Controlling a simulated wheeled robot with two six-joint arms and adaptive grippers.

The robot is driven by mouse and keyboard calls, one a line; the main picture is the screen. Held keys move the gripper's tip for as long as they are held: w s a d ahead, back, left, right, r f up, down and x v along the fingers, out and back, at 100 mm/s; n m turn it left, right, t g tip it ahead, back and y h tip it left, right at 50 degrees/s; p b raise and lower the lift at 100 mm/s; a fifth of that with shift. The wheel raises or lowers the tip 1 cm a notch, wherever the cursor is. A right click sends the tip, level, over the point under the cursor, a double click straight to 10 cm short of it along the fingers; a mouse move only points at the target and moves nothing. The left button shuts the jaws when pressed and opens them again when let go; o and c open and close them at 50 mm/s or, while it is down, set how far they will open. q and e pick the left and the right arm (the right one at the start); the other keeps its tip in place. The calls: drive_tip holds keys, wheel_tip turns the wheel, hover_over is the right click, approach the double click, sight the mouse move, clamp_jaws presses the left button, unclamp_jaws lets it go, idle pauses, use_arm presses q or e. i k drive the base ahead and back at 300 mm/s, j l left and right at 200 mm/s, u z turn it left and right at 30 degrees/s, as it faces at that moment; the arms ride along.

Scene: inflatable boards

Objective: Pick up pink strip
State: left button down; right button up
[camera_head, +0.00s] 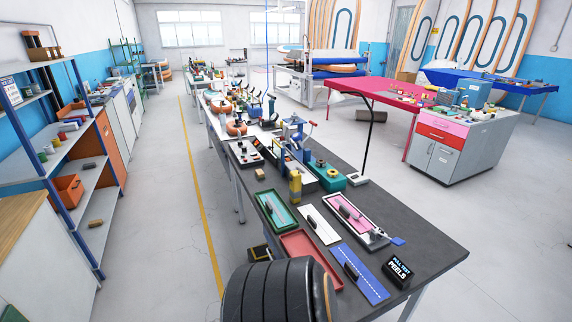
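A metal clamp-like piece with a blue end (398,241) sits at the tray's near right end. Neither of my grippers shows in the head view, and nothing is seen touching the strip.
Beside it on the bench (415,235) are a white board (310,219), a green tray (268,222), a reddish tray (297,243), a blue board (372,287) and a black "PEELS" sign (397,271). A large black ribbed cylinder (270,295) blocks the front.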

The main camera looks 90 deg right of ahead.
sight(356, 220)
drive_tip(key=i+l+z, duration=0.15)
drive_tip(key=z, duration=0.35)
drive_tip(key=i+z, duration=0.25)
drive_tip(key=z, duration=0.2)
drive_tip(key=i+z, duration=0.2)
drive_tip(key=z, duration=0.3)
drive_tip(key=i+z, duration=0.2)
drive_tip(key=z, duration=0.3)
drive_tip(key=i+j+z, duration=0.2)
drive_tip(key=z, duration=0.25)
drive_tip(key=i+z, duration=0.4)
drive_tip(key=i+j+z, duration=0.15)
drive_tip(key=z, duration=0.3)
drive_tip(key=i+j+z, duration=0.2)
drive_tip(key=z, duration=0.2)
drive_tip(key=i+j+z, duration=0.25)
drive_tip(key=z, duration=0.2)
drive_tip(key=i+j+z, duration=0.15)
drive_tip(key=j+z, duration=0.25)
